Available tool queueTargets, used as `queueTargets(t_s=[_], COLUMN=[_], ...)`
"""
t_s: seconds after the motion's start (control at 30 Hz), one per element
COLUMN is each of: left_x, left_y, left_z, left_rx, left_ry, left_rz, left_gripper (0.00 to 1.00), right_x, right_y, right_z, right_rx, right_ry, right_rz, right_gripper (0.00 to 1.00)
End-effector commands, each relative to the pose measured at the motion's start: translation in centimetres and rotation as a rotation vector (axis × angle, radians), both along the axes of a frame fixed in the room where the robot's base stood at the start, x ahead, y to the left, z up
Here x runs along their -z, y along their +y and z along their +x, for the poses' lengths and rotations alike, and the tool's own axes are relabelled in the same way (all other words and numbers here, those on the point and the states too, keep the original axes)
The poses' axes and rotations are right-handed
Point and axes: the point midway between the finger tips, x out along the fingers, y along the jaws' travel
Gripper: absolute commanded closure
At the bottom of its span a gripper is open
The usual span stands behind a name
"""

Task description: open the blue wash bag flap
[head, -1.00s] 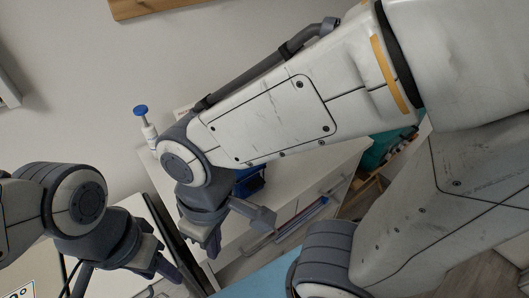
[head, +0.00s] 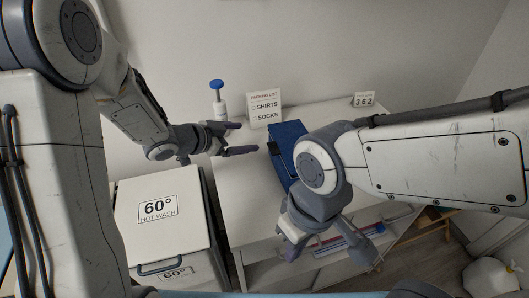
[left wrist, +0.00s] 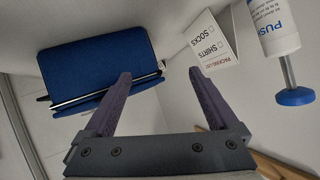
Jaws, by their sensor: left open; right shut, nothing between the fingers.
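The blue wash bag (head: 286,137) lies on the white cabinet top, partly hidden by my right arm in the head view. In the left wrist view the bag (left wrist: 98,66) is at the upper left, with a dark and pale seam along its lower edge. Its flap looks down over the body. My left gripper (head: 249,137) is open and empty, its fingers pointing at the bag from the left. In the left wrist view the gripper (left wrist: 160,73) has its left fingertip close to the bag; contact is unclear. My right gripper (head: 292,248) is shut and empty, in front of the cabinet.
A pump bottle with a blue top (head: 218,99) and a packing list card (head: 264,107) stand behind my left gripper. A small 362 sign (head: 364,99) stands at the back right. A white hot-wash bin (head: 158,235) stands left of the cabinet.

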Motion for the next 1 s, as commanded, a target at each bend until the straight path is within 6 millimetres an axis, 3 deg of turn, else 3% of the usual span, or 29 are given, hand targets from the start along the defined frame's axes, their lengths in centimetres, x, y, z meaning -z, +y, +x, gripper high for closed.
queueTargets(t_s=[0.03,0.13,0.3,0.47,0.63,1.0], left_x=[1.4,1.9,1.4,0.8,0.5,0.5], left_y=[0.7,1.4,3.0,3.8,2.1,-4.3], left_z=[-0.3,-2.1,-5.4,-7.1,-6.9,-4.9], left_rx=[0.051,0.173,0.318,0.376,0.390,0.389], left_ry=[-0.002,-0.014,-0.010,-0.004,-0.002,-0.002], left_rz=[-0.071,-0.228,-0.455,-0.556,-0.569,-0.567], left_gripper=[0.07,0.07,0.07,0.07,0.07,0.07], right_x=[0.9,1.7,2.4,2.6,2.3,1.5], right_y=[0.0,0.0,0.0,0.0,0.0,0.0], right_z=[0.0,0.0,0.0,0.0,0.0,0.0], right_rx=[0.000,0.000,0.000,0.000,0.000,0.000], right_ry=[0.000,0.000,0.000,0.000,0.000,0.000], right_rz=[0.000,0.000,0.000,0.000,0.000,0.000], right_gripper=[1.00,1.00,1.00,1.00,1.00,1.00])
